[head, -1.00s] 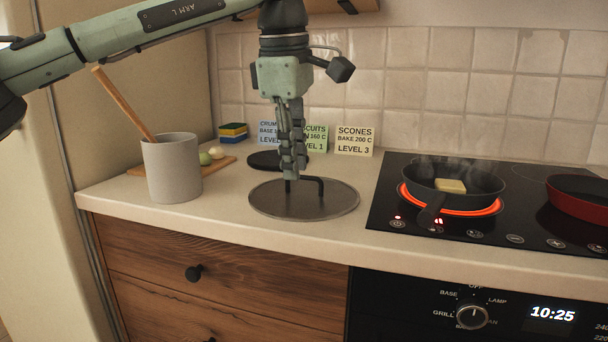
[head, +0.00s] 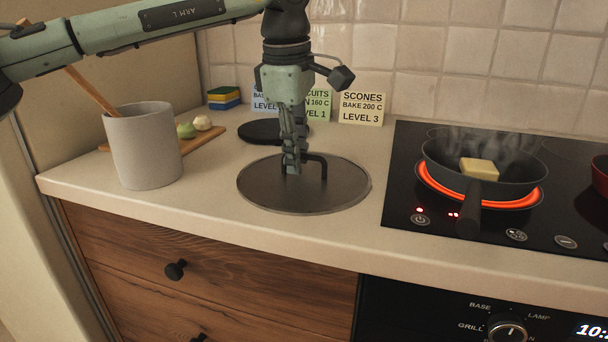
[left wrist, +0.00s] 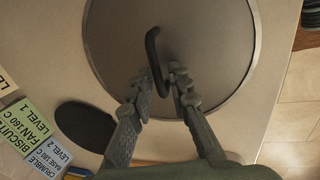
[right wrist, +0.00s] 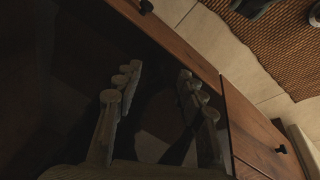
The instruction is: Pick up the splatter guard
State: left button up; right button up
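The splatter guard (head: 262,190) is a flat grey round disc with a black bent handle (head: 325,170). It lies on the counter left of the hob. My left gripper (head: 292,168) points straight down over it, its fingertips low beside the handle. In the left wrist view the two fingers of the left gripper (left wrist: 160,86) are apart, with one end of the handle (left wrist: 153,52) between them. I see no clear contact. My right gripper (right wrist: 158,82) shows only in its wrist view, fingers apart and empty, in front of dark and wooden fronts.
A frying pan (head: 510,172) with butter steams on a glowing ring. A grey crock (head: 145,150) with a wooden spoon stands left. Recipe cards (head: 361,110), a black round mat (head: 262,131) and a board (head: 205,143) are behind. The counter's front edge is clear.

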pick_arm(q)
jog(key=shift+w+f, duration=0.1)
jog(key=shift+f, duration=0.25)
jog(key=shift+c, duration=0.4)
grip_shut()
jog(key=shift+r, duration=0.1)
notch_tip(320, 180, up, 10)
jog(key=shift+f, duration=0.1)
